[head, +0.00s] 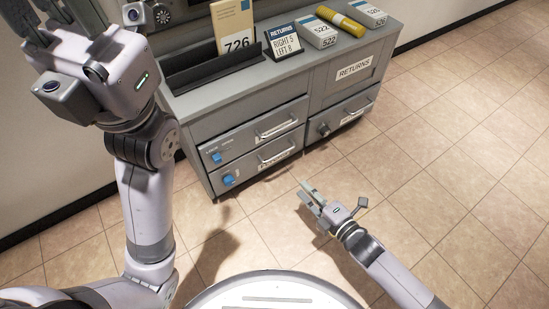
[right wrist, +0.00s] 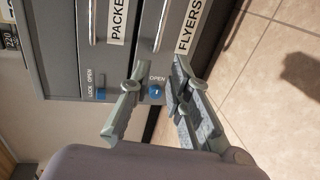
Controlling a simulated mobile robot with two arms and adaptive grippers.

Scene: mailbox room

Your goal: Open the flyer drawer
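The flyer drawer (head: 250,168) is the lower left drawer of the grey cabinet, and it looks closed. Its bar handle (head: 276,158) is on the front, and its blue latch (head: 229,180) sits at the left end. In the right wrist view the FLYERS label (right wrist: 188,32) and the blue latch (right wrist: 155,90), beside the word OPEN, show sideways. My right gripper (head: 308,192) is open and empty, in front of the cabinet and apart from the drawer. My left gripper (head: 62,14) is raised at the upper left, fingers spread, tips partly cut off by the frame.
Above is the packet drawer (head: 240,140), closed, with its own blue latch (head: 216,157). A returns door (head: 345,75) and a lower drawer with a round knob (head: 323,129) are to the right. Boxes and a yellow roll (head: 341,21) lie on top. The tiled floor (head: 440,190) is clear.

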